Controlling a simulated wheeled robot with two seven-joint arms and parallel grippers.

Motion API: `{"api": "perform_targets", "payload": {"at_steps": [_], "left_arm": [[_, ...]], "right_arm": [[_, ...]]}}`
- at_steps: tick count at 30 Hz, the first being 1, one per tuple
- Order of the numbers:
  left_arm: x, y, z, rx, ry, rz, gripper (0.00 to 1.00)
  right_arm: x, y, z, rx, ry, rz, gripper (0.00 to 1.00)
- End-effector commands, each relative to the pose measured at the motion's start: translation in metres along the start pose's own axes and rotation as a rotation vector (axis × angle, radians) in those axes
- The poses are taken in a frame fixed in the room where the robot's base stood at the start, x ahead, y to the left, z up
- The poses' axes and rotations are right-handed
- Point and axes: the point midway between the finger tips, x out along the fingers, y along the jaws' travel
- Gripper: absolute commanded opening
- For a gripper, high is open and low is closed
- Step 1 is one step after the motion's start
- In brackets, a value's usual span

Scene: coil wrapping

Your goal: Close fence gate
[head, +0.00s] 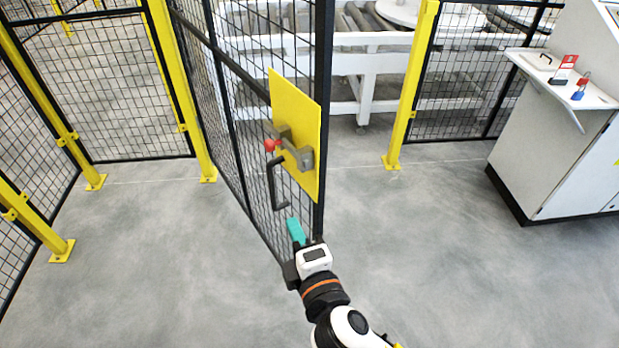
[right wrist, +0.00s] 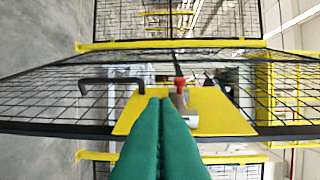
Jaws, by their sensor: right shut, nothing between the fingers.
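The fence gate (head: 232,110) is a black mesh panel standing open, swung out toward me from the yellow post at its left. A yellow plate (head: 308,118) on its free edge carries a grey latch with a red knob (head: 272,145) and a black handle (head: 272,185). In the right wrist view the yellow plate (right wrist: 222,112), black handle (right wrist: 112,82) and red knob (right wrist: 179,84) lie beyond the fingers. My right gripper (head: 295,230), with teal fingers, is shut and empty, just below the plate near the gate's free edge. The wrist view shows its fingers (right wrist: 158,125) pressed together. My left gripper is not in view.
A yellow post (head: 408,95) stands across the opening, right of the gate. White conveyor machinery (head: 365,65) is behind it. A grey-white cabinet (head: 560,150) with padlocks on its shelf stands at the right. Mesh fencing (head: 90,90) runs along the left. The grey floor (head: 440,260) is clear.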

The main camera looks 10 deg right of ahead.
Motion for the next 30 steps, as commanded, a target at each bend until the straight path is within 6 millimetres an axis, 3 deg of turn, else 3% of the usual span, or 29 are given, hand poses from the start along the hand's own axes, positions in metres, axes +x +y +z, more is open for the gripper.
{"api": "perform_targets", "payload": {"at_steps": [1,3,8,21,24,30], "left_arm": [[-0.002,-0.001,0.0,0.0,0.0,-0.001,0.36],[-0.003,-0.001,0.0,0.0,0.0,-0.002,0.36],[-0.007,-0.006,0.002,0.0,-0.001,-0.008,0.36],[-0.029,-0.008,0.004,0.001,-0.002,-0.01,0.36],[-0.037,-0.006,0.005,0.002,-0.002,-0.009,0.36],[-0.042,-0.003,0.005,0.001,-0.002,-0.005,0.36]], "right_arm": [[-0.004,-0.016,0.001,-0.01,0.0,-0.029,0.0],[-0.007,-0.027,0.001,-0.021,0.002,-0.052,0.0],[0.006,-0.032,0.002,-0.026,0.003,-0.059,0.0],[0.096,-0.038,0.001,-0.023,0.003,-0.057,0.0],[0.096,-0.037,-0.018,-0.026,0.004,-0.053,0.0],[0.1,-0.036,-0.035,-0.023,0.003,-0.054,0.0]]}}
